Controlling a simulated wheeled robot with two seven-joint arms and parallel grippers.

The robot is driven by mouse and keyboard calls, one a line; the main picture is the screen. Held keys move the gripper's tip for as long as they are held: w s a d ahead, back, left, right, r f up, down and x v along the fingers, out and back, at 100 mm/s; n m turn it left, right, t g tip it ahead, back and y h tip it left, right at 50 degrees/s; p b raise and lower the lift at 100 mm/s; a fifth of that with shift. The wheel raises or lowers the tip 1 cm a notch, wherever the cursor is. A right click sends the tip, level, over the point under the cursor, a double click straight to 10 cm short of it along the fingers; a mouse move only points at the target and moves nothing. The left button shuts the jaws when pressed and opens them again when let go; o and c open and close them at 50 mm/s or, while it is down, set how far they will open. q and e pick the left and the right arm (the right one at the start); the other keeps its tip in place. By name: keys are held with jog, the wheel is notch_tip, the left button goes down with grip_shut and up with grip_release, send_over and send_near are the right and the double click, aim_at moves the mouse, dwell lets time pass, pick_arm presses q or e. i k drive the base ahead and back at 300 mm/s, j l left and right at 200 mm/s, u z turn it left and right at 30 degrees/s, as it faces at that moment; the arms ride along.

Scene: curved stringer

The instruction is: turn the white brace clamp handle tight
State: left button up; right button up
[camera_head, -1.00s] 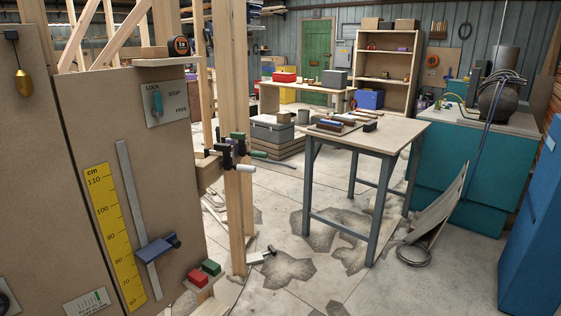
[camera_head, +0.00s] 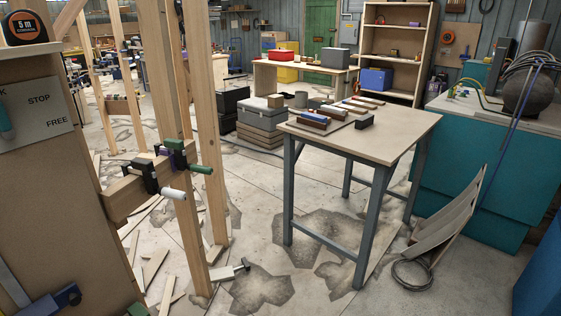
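A dark clamp (camera_head: 142,174) with a white handle (camera_head: 174,193) sits on a short wooden block at the upright timber posts, left of centre. The white handle sticks out to the right, across the front post. Just above it is a purple and black clamp (camera_head: 176,153) with a green handle (camera_head: 202,169). A lower clamp (camera_head: 229,272) with a pale end is at the foot of the posts near the floor. Neither of my grippers is in view. How tight the handle is cannot be told.
A wooden panel (camera_head: 60,210) with a STOP/FREE plate stands close at left. A grey-legged table (camera_head: 400,140) with several small items stands right of centre. A leaning board (camera_head: 448,222) and coiled cable are at right. Floor between posts and table is mostly clear.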

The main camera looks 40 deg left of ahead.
aim_at(172, 193)
jog(key=i+u, duration=0.35)
jog(key=i, duration=0.2)
jog(key=i+l+u, duration=0.4)
jog(key=i, duration=0.15)
jog(key=j, duration=0.1)
